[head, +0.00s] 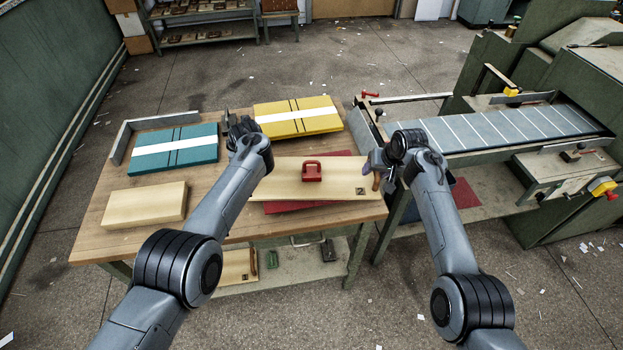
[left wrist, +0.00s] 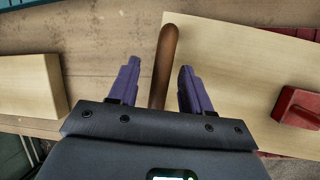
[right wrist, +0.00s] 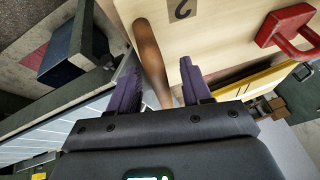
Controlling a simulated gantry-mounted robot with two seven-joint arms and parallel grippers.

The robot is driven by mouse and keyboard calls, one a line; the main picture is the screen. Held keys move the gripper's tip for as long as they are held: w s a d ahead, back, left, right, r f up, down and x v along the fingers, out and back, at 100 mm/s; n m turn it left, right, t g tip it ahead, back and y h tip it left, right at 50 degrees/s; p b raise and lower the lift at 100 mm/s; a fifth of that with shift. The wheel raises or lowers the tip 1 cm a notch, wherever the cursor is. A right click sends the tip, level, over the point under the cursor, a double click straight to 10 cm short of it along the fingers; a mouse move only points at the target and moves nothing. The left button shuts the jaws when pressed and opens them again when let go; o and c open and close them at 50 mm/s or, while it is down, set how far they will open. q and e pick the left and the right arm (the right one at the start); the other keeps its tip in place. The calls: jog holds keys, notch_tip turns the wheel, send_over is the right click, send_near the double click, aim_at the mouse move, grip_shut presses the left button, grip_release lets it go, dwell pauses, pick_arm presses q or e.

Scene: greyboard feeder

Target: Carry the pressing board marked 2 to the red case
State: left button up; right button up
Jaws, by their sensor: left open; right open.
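The pressing board (head: 275,178) is pale wood with a red grip (head: 312,171) on top and brown handles at its ends. Its printed 2 (right wrist: 181,9) shows in the right wrist view. The red case (head: 335,154) shows from under the board at its far and near edges; I cannot tell whether they touch. My left gripper (left wrist: 155,88) is open, its purple fingers either side of the left brown handle (left wrist: 165,62). My right gripper (right wrist: 158,88) is open, its fingers either side of the right brown handle (right wrist: 150,58). Neither grips its handle.
A teal case (head: 205,150) and a yellow case (head: 320,122), each with a white band, lie at the back of the table. A plain pale board (head: 145,204) lies front left. A feeder machine with a conveyor (head: 500,128) stands at right. The table's front-left corner is clear.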

pick_arm(q)
jog(key=shift+r, duration=0.1)
jog(key=shift+d+r, duration=0.2)
jog(key=shift+r, duration=0.25)
pick_arm(e)
jog(key=shift+r, duration=0.15)
pick_arm(q)
jog(key=v, duration=1.1)
pick_arm(e)
jog(key=v, duration=1.1)
jog(key=shift+s+r, duration=0.15)
jog(key=shift+r, duration=0.15)
pick_arm(q)
jog(key=shift+s+f, duration=0.1)
pick_arm(e)
jog(key=shift+d, duration=0.15)
